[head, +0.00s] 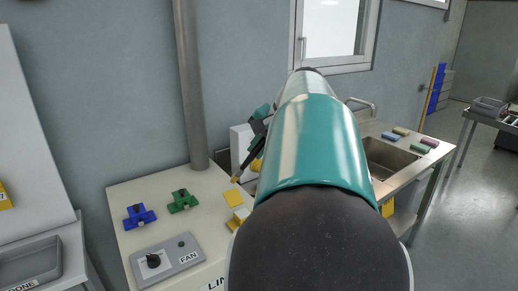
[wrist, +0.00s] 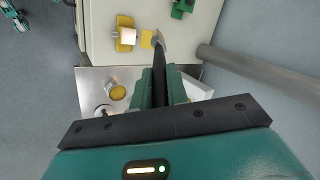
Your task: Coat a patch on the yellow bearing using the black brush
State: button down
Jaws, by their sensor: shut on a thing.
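My gripper (wrist: 160,82) is shut on the black brush (wrist: 159,58), whose pale tip points away from the jaws. In the head view the brush (head: 244,161) slants down to the left with its tip over the table; contact cannot be told. The yellow bearing (wrist: 123,45) carries a whitish block and lies left of the brush tip in the wrist view. A flat yellow square (wrist: 146,39) lies between them. In the head view the square (head: 233,197) is clear, while my arm partly hides the yellow bearing (head: 233,225).
A green bearing (head: 183,201) and blue bearing (head: 139,216) stand on the pale table (head: 207,226), near a FAN switch box (head: 167,262). A yellow round container (wrist: 117,92) is beside the table. A vertical pipe (head: 190,85) rises behind. A sink (head: 389,160) is at right.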

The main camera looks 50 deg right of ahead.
jog(key=shift+s+d+f, duration=0.1)
jog(key=shift+s+f, duration=0.05)
jog(key=shift+a+f, duration=0.25)
jog(key=shift+d+f, duration=0.2)
jog(key=shift+f, duration=1.95)
